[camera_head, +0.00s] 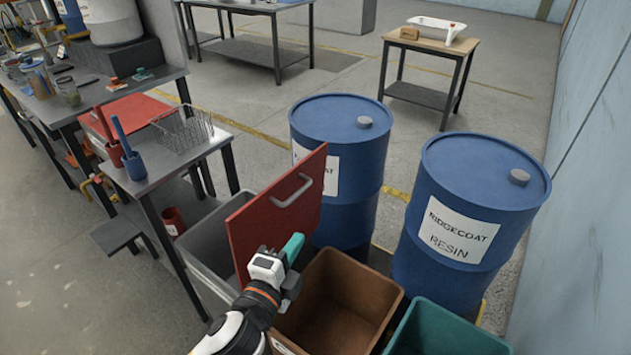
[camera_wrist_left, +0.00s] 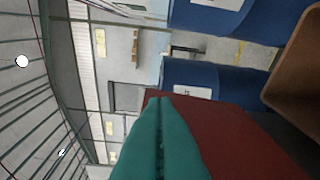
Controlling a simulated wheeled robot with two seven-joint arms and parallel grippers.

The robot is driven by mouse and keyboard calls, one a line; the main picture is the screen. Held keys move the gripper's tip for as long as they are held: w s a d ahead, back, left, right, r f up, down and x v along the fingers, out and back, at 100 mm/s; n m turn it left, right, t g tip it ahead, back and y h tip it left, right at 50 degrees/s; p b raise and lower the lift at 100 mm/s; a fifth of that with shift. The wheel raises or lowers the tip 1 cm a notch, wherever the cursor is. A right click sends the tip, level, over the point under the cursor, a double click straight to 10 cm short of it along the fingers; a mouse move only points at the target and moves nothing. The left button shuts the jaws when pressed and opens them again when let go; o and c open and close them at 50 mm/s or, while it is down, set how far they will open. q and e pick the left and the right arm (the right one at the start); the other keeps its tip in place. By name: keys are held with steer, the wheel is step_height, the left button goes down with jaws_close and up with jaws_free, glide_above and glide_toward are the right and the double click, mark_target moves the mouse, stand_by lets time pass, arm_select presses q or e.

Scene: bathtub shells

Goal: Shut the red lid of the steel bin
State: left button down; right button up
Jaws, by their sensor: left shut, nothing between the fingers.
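The steel bin (camera_head: 207,243) is a grey open box left of my left arm. Its red lid (camera_head: 262,228) stands raised, nearly upright, along the bin's right side, with a grey handle (camera_head: 292,190) on the face toward the right. My left gripper (camera_head: 293,246) is shut and empty, its teal fingers close to the lower right part of that face. I cannot tell whether they touch it. In the left wrist view the teal fingers (camera_wrist_left: 158,140) are together, with the red lid (camera_wrist_left: 235,140) just behind and right of them. My right gripper is not in view.
A brown open bin (camera_head: 335,295) and a teal bin (camera_head: 445,330) stand right of the lid. Two blue drums, one behind the lid (camera_head: 350,130) and one at right (camera_head: 480,185), crowd the back. A steel table (camera_head: 165,180) with a wire basket (camera_head: 182,130) stands at left.

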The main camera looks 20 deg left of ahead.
arm_select(q)
steer(key=w+a+p, duration=0.2)
steer(key=w, duration=0.9)
steer(key=shift+w+a, duration=0.15)
steer(key=shift+a, duration=0.05)
steer(key=shift+f, duration=0.1)
